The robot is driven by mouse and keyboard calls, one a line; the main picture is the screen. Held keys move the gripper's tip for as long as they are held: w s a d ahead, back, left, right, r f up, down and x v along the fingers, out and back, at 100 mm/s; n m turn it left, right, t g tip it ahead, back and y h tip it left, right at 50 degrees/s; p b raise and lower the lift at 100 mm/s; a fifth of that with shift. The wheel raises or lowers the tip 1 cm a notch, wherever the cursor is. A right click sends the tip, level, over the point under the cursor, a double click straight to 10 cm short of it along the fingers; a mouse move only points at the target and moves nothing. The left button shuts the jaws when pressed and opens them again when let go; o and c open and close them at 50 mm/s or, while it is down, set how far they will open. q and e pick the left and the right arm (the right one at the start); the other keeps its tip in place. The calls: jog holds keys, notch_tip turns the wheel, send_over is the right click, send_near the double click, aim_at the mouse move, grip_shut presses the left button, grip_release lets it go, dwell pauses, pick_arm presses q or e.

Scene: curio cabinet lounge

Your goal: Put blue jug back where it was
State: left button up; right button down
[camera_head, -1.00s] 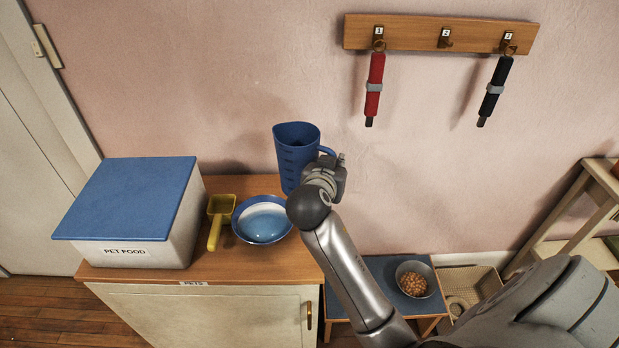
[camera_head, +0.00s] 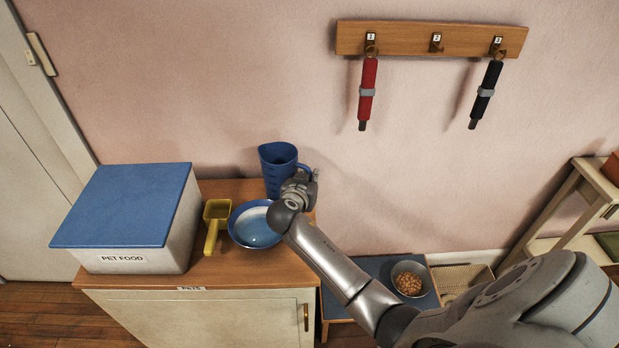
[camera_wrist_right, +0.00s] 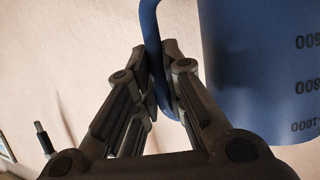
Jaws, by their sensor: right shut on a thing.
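The blue jug (camera_head: 277,172) is upright at the back right of the cabinet top, behind the blue-and-white bowl (camera_head: 253,227). I cannot tell whether its base touches the wood. My right gripper (camera_head: 306,181) is at the jug's right side, shut on its handle. In the right wrist view, the fingers (camera_wrist_right: 160,85) close around the blue handle (camera_wrist_right: 153,40), and the jug's body (camera_wrist_right: 255,60) with printed volume marks fills the upper right. My left gripper is out of view.
A yellow scoop (camera_head: 215,222) and a pet food bin (camera_head: 130,220) with a blue lid stand left of the bowl on the cabinet (camera_head: 240,272). A hook rack (camera_head: 400,40) with red and black hanging items is above. A bowl of kibble (camera_head: 410,279) sits on a low blue table.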

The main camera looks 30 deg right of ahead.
jog(key=shift+f, duration=0.1)
jog(key=c, duration=1.5)
grip_release()
jog(key=shift+s+a, duration=0.1)
jog(key=b+v, duration=0.2)
jog(key=v, duration=0.8)
jog(key=shift+a+r, duration=0.25)
jog(key=shift+a, duration=0.05)
jog(key=shift+s, duration=0.1)
